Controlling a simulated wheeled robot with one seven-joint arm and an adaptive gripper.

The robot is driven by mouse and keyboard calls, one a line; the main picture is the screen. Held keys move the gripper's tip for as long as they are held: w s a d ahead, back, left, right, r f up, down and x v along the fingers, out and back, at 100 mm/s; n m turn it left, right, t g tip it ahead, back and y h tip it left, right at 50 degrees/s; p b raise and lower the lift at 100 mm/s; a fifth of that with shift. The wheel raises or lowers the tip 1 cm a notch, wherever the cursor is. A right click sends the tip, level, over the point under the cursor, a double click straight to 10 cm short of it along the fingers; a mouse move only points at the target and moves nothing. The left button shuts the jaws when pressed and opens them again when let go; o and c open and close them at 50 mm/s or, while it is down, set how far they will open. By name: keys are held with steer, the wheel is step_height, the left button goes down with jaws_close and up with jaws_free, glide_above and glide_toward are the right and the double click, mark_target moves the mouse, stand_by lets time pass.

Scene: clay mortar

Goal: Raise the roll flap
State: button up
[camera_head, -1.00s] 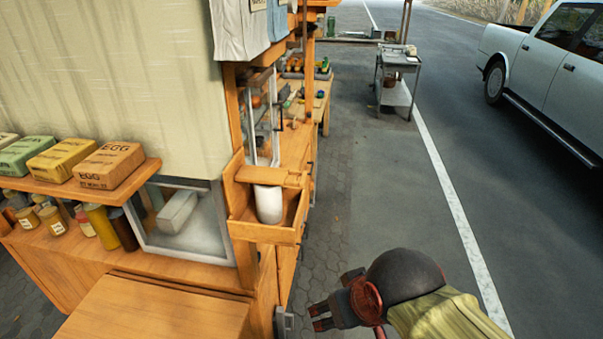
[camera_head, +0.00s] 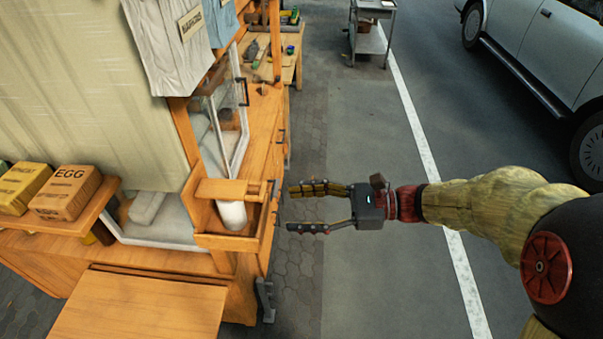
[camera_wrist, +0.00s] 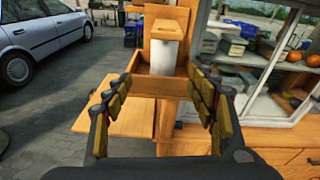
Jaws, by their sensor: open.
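The roll flap (camera_head: 222,189) is a wooden board over the top of a white roll (camera_head: 232,215). The roll stands in an open wooden box (camera_head: 228,243) on the corner of the wooden stall. My gripper (camera_head: 290,209) is open and empty, just right of the box, with its fingers pointing at it. In the wrist view, the flap (camera_wrist: 166,24), roll (camera_wrist: 160,52) and box front (camera_wrist: 152,84) show ahead, between and beyond my open fingers (camera_wrist: 160,79). A gap appears to remain between fingertips and flap. The flap's exact tilt is hard to tell.
A framed glass window (camera_head: 240,118) stands behind the box. A wooden board (camera_head: 135,312) juts out in front.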

mark_target(265, 192)
steer(key=shift+m+y, duration=0.7)
steer(key=shift+m, duration=0.1)
steer(key=a+r, duration=0.1)
steer(key=a, duration=0.1)
steer(key=w+a+r, duration=0.1)
steer(key=a, duration=0.2)
steer(key=a+r, duration=0.2)
steer(key=shift+w+a+b, duration=0.15)
steer(key=shift+a+b, duration=0.2)
steer(key=shift+b, duration=0.05)
steer(key=c, duration=0.3)
steer(key=c, duration=1.2)
